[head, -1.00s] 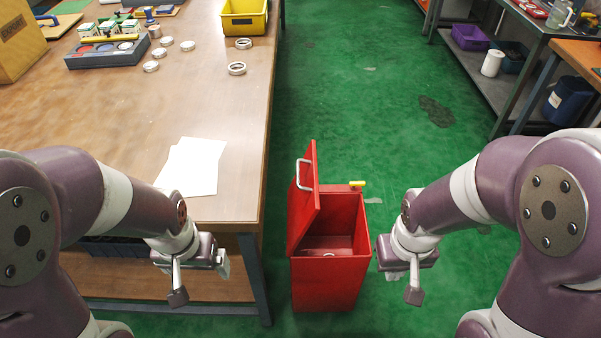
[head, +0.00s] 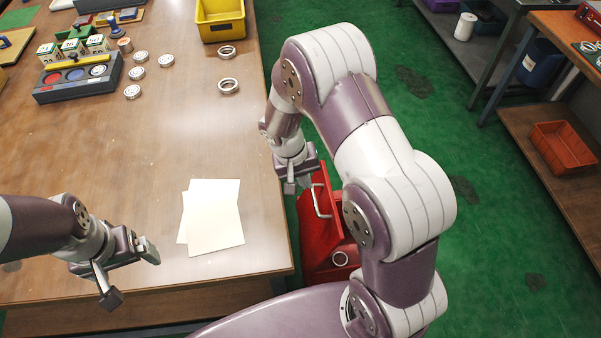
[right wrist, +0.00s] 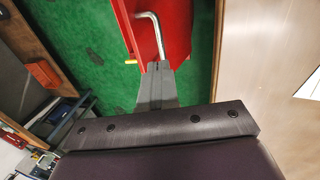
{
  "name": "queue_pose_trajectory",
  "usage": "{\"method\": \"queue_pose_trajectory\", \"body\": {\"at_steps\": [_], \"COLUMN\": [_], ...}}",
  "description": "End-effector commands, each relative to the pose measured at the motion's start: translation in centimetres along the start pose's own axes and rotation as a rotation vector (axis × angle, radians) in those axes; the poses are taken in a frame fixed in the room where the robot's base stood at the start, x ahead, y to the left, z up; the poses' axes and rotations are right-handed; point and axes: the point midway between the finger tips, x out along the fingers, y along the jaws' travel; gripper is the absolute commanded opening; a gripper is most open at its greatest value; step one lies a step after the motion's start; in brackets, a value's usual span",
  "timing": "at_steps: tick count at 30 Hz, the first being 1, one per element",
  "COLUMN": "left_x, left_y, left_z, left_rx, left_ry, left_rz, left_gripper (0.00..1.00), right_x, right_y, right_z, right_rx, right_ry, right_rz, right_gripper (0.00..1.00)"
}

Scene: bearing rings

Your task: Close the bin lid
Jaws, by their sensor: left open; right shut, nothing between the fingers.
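The red bin (head: 320,270) stands on the floor beside the workbench, partly hidden behind my right arm. Its red lid (head: 331,207) is open and raised steeply, with a metal handle (head: 319,199) on its outer face. My right gripper (head: 297,186) is shut and empty, just above and to the left of the handle. In the right wrist view the closed fingertips (right wrist: 158,66) are at the end of the handle (right wrist: 152,32), over the red lid (right wrist: 172,22); I cannot tell whether they touch. My left gripper (head: 130,274) is open and empty over the bench.
The wooden workbench (head: 150,150) holds white sheets (head: 214,222), several metal rings, a grey tray (head: 78,85) and a yellow bin (head: 220,22). Green floor is clear to the right, before shelves with an orange crate (head: 563,147).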

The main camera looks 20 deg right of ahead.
Motion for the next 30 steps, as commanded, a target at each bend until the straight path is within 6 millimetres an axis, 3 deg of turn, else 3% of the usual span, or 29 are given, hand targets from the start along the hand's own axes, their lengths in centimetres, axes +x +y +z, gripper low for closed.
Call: {"method": "queue_pose_trajectory", "body": {"at_steps": [9,18,30], "left_x": [0.5,-0.1,-0.1], "left_y": [0.0,0.0,0.0], "left_z": [0.0,0.0,-0.1], "left_rx": [0.000,0.000,0.000], "left_ry": [0.000,0.000,0.000], "left_rz": [0.000,0.000,0.000], "left_gripper": [0.94,0.94,0.94], "right_x": [7.0,8.6,8.8], "right_y": [-0.1,3.1,3.4], "right_z": [0.1,0.0,0.0], "right_rx": [-0.001,-0.001,-0.001], "right_ry": [-0.003,0.001,0.001], "right_rz": [-0.001,-0.002,-0.003], "right_gripper": [0.00,0.00,0.00]}}
